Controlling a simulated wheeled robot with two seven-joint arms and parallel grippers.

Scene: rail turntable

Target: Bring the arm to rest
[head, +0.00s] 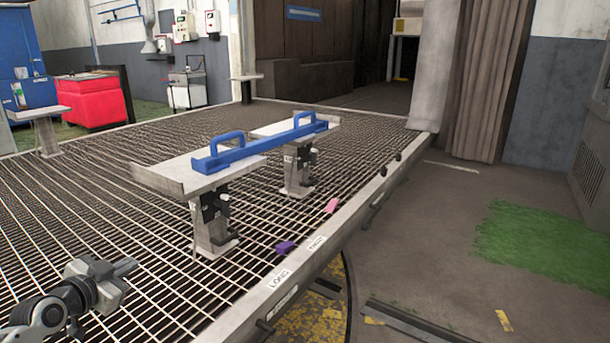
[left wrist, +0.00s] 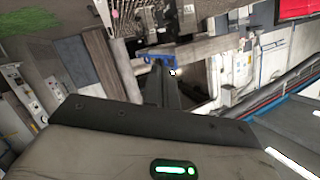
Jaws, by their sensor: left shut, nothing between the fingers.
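My left gripper (head: 126,268) is at the lower left of the head view, above the grating and pointing right. It is shut with nothing in it, well apart from the blue rail. In the left wrist view its dark fingers (left wrist: 168,90) are together in the middle. My right gripper is in neither view. The blue rail (head: 262,145) with two handles lies across two grey stands, one near (head: 211,222) and one far (head: 299,168). Something blue (left wrist: 155,60), probably the rail, shows beyond the fingers in the wrist view.
The grating platform (head: 110,190) has a pale edge beam with labels "LONG" (head: 279,279) and "TINY". A purple block (head: 285,247) and a pink block (head: 332,205) lie near that edge. A red cabinet (head: 92,101) stands at the back left. The grating around my gripper looks clear.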

